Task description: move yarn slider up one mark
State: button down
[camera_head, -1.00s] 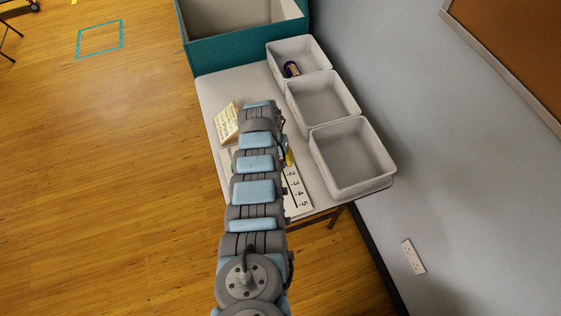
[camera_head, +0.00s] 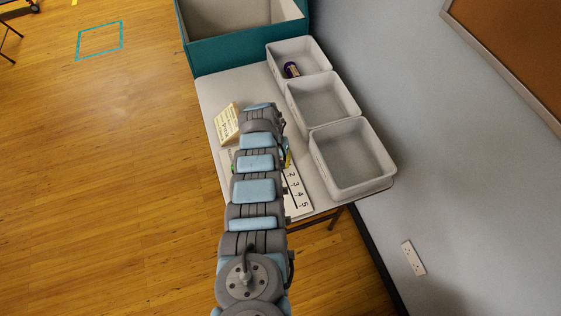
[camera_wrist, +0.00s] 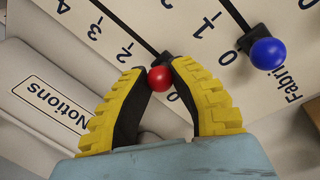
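The slider board (camera_head: 297,197) lies on the table, mostly hidden by my arm in the head view; its printed numbers show on the right. In the wrist view, a red ball knob (camera_wrist: 160,78) sits on a dark slider just below the 2 mark of its slot. Its own label is hidden. My gripper (camera_wrist: 160,70) has its yellow-and-black fingers on both sides of the red knob and seems shut on it. A blue ball knob (camera_wrist: 268,53) stands to the right at the 0 mark, by a partly cut-off "Fabri" label. A "Notions" label (camera_wrist: 50,105) is at the left.
A cream printed card (camera_head: 227,123) stands left of my arm. A teal bin (camera_head: 248,46) is behind the table, and a wall is close on the right.

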aim_at(286, 177)
jog(key=s+p, duration=0.1)
jog(key=p, duration=0.1)
jog(key=s+d+p, duration=0.1)
jog(key=p, duration=0.1)
jog(key=shift+s+r+p, duration=0.2)
jog(key=shift+p, duration=0.2)
jog(key=shift+s+d+f+p, duration=0.2)
jog(key=shift+s+f+p, duration=0.1)
jog(key=shift+s+p, duration=0.5)
jog(key=shift+w, duration=0.1)
jog(key=c, duration=0.9)
grip_release()
jog(key=shift+o, duration=0.2)
jog(key=shift+r, duration=0.1)
